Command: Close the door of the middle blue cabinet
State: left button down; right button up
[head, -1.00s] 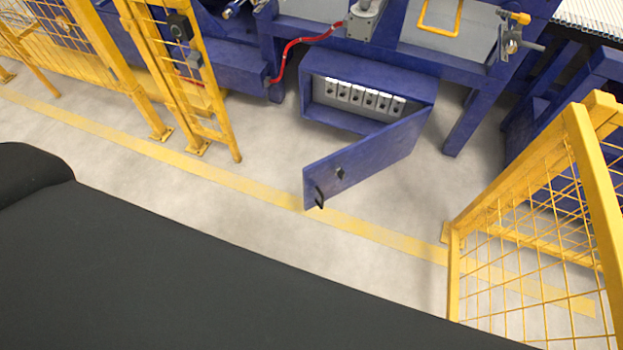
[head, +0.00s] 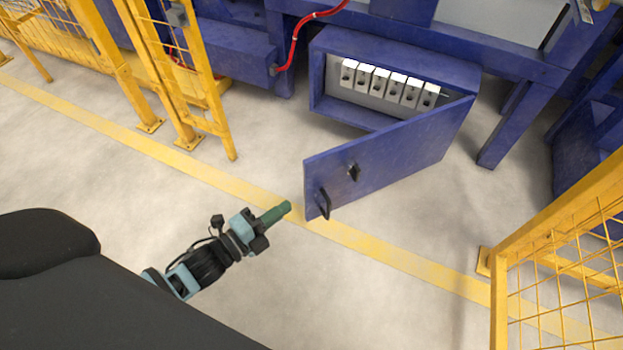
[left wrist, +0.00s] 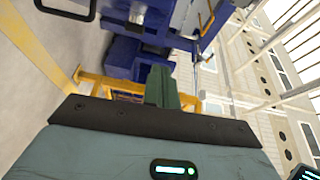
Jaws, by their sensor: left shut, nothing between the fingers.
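The blue cabinet (head: 395,52) stands low under the blue machine frame, and a row of several white switch units (head: 390,83) shows inside it. Its blue door (head: 400,150) is hinged on the right and stands wide open toward me, with a black handle (head: 323,204) and a black latch (head: 353,173) near its free edge. My left gripper (head: 286,209) is shut and empty, just left of the door's free edge and apart from it in the picture. Its green fingers (left wrist: 160,88) show together in the left wrist view. My right gripper is not in view.
A yellow ladder-like fence post (head: 180,75) stands to the left. A yellow mesh fence (head: 565,270) stands at the right. A red cable (head: 294,45) hangs left of the cabinet. The floor before the door is clear, crossed by a yellow line (head: 390,259).

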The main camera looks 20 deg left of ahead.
aim_at(307, 172)
pick_arm(q)
jog(key=shift+w+f+m, duration=0.1)
jog(key=shift+w+m, duration=0.2)
jog(key=shift+w, duration=0.05)
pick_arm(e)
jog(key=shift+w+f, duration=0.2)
pick_arm(q)
jog(key=shift+w, duration=0.1)
